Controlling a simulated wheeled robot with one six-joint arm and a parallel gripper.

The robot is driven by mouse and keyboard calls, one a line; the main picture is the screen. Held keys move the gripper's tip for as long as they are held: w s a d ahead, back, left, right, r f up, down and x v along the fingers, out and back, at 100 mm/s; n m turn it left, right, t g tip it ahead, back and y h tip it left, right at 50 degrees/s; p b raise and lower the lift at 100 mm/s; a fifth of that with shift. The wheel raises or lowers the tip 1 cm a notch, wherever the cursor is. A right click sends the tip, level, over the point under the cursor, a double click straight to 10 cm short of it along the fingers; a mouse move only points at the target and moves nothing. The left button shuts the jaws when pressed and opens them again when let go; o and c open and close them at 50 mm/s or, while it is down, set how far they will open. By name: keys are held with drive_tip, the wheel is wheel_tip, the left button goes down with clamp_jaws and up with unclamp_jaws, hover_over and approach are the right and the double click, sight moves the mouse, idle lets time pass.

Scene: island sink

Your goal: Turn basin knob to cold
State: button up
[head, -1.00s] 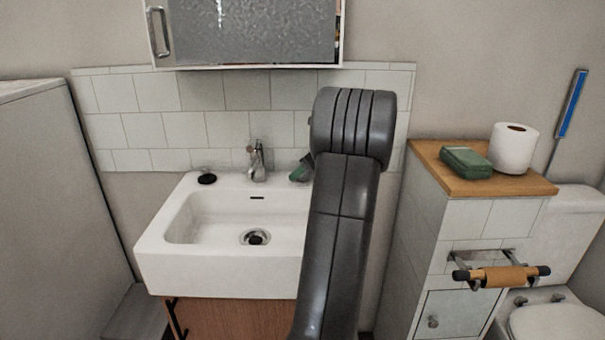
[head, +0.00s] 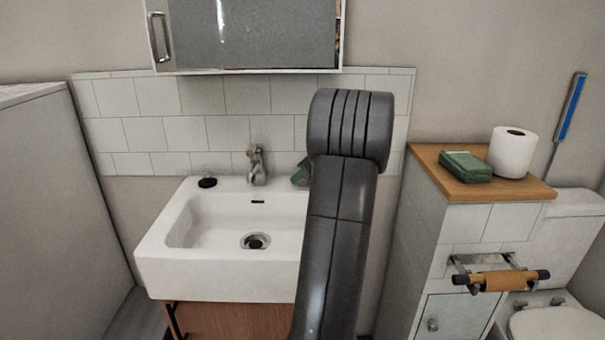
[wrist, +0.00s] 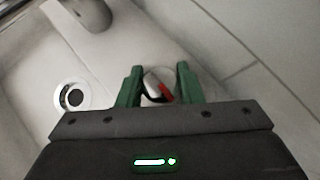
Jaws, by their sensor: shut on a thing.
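The basin knob (wrist: 158,84) is a small pale, shiny cap with a red mark. It shows in the wrist view between the two green fingers of my gripper (wrist: 159,88), which are shut on it. In the head view, my gripper (head: 301,175) shows only in part at the right back of the white basin (head: 178,272). My arm hides the rest of it, and the knob cannot be made out there. The chrome faucet (head: 257,168) stands at the back of the basin, to the left of my gripper.
The basin has a drain (head: 256,241) and a black round piece (head: 207,182) on its back left ledge. A mirrored cabinet (head: 245,35) hangs above. To the right, a wood-topped tiled unit (head: 437,160) bears a green box (head: 466,166) and a paper roll (head: 512,152).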

drive_tip(key=m+t+h+p, duration=0.1)
drive_tip(key=m+p, duration=0.1)
drive_tip(key=m+t+h+p, duration=0.1)
drive_tip(key=m, duration=0.1)
drive_tip(key=shift+r+p, duration=0.3)
drive_tip(key=shift+p, duration=0.1)
drive_tip(key=m+t+h+p, duration=0.1)
drive_tip(key=m+h+p, duration=0.2)
drive_tip(key=p, duration=0.1)
drive_tip(key=shift+m+p, duration=0.35)
drive_tip(key=shift+m, duration=0.05)
drive_tip(key=shift+f+m+h+p, duration=0.2)
drive_tip(key=shift+m+h+p, duration=0.5)
drive_tip(key=shift+m, duration=0.1)
drive_tip(key=shift+m+h+p, duration=0.9)
drive_tip(key=shift+m+p, duration=0.3)
drive_tip(key=shift+p, duration=0.25)
drive_tip(key=shift+r+m+h+p, duration=0.2)
drive_tip(key=shift+m+h+p, duration=0.5)
drive_tip(key=shift+p, duration=0.4)
drive_tip(key=shift+f+m+g+h+p, duration=0.2)
drive_tip(key=shift+m+g+h+p, duration=0.3)
drive_tip(key=shift+m+h+p, duration=0.95)
drive_tip(key=shift+d+m, duration=0.1)
drive_tip(key=shift+m, duration=0.45)
